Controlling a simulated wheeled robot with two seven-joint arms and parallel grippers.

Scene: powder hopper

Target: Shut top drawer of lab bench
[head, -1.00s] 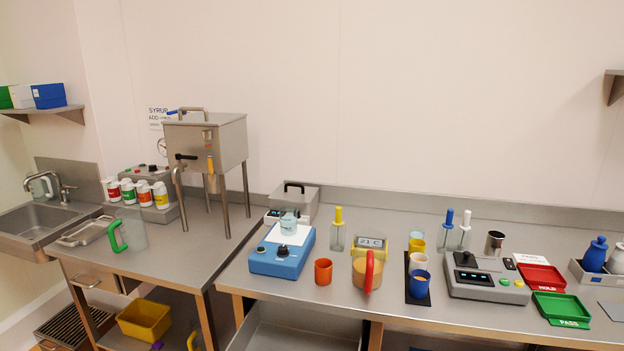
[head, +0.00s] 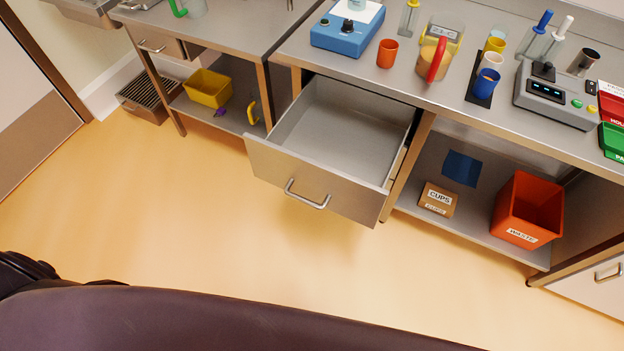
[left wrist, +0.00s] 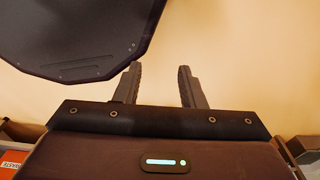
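The top drawer (head: 315,192) of the lab bench (head: 452,105) is pulled far out in the head view. Its tray looks empty, and a bar handle (head: 307,195) sits on its front panel. My left gripper (left wrist: 159,82) shows in the left wrist view with its two fingers apart and nothing between them. It points over bare floor, away from the drawer. In the head view neither gripper shows; a dark part of my own body fills the bottom edge. My right gripper is in no view.
Floor (head: 200,230) in front of the drawer is clear. Below the worktop, an orange waste bin (head: 528,208) and a cups box (head: 438,199) stand on a shelf to the right. An orange cup (head: 387,53) and a blue device (head: 347,32) stand above the drawer.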

